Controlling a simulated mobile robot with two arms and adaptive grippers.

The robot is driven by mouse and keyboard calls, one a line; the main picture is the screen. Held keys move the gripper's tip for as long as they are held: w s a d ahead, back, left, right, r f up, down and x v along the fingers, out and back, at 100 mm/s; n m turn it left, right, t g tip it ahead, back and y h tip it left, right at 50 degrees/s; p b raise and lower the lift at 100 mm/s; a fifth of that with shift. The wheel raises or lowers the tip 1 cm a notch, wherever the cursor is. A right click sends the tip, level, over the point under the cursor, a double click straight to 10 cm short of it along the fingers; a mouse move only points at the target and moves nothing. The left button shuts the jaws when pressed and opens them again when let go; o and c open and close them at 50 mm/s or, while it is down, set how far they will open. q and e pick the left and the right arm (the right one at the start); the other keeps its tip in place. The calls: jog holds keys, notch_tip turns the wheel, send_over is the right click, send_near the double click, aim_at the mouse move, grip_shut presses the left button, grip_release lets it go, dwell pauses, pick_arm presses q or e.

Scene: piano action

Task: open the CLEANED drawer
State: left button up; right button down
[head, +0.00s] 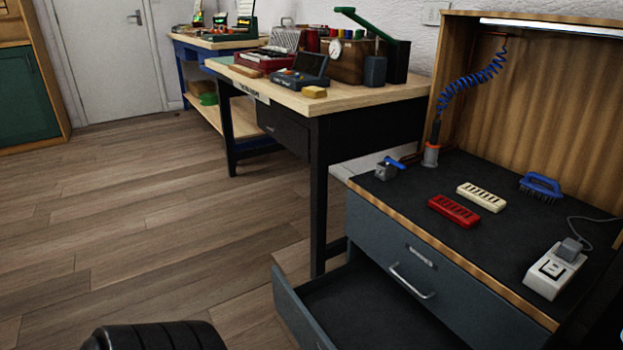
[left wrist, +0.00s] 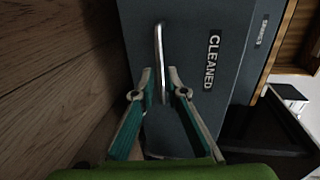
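The CLEANED drawer is the lower drawer of the grey bench unit. In the head view it is pulled out, showing its dark interior (head: 365,305) and its grey front panel (head: 297,309). In the left wrist view its front (left wrist: 192,25) carries the CLEANED label (left wrist: 211,62) and a metal bar handle (left wrist: 160,50). My left gripper (left wrist: 161,76) has its teal-padded fingers apart, one on each side of the handle's end, with gaps visible. The left gripper's fingers do not show in the head view. My right gripper is in neither view.
The upper drawer (head: 395,245), with its own handle and label, is shut above. The bench top holds a red block (head: 453,211), a cream block (head: 481,197), a blue brush (head: 541,186) and a white socket box (head: 554,272). Open wooden floor (head: 150,230) lies left.

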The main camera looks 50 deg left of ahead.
pick_arm(q)
jog(key=v, duration=0.7)
jog(key=shift+s, duration=0.35)
jog(key=shift+r, duration=0.1)
